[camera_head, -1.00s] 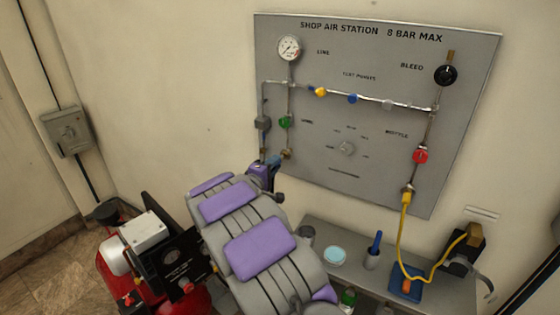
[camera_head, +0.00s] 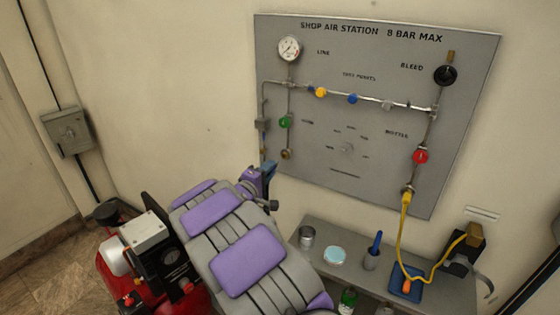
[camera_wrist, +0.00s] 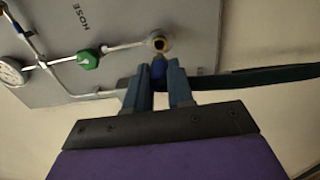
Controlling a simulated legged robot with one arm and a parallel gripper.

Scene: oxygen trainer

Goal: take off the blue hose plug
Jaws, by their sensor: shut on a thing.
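My gripper (camera_head: 266,173) is in front of the lower left of the grey panel, left of and below the brass hose fitting (camera_head: 286,154). In the wrist view my two fingers (camera_wrist: 159,82) are shut on the blue hose plug (camera_wrist: 158,68). The plug's lower part is hidden between the fingers. The brass fitting (camera_wrist: 159,43) shows its round open end just beyond the plug, and the plug looks off it. In the head view the plug cannot be told apart from the bluish fingers.
The panel (camera_head: 340,190) carries a gauge (camera_head: 289,48), a green knob (camera_head: 285,122) and a red knob (camera_head: 421,156). A shelf (camera_head: 440,290) below holds a cup (camera_head: 307,236) and a yellow hose (camera_head: 404,235). A red compressor (camera_head: 115,275) stands left of my arm.

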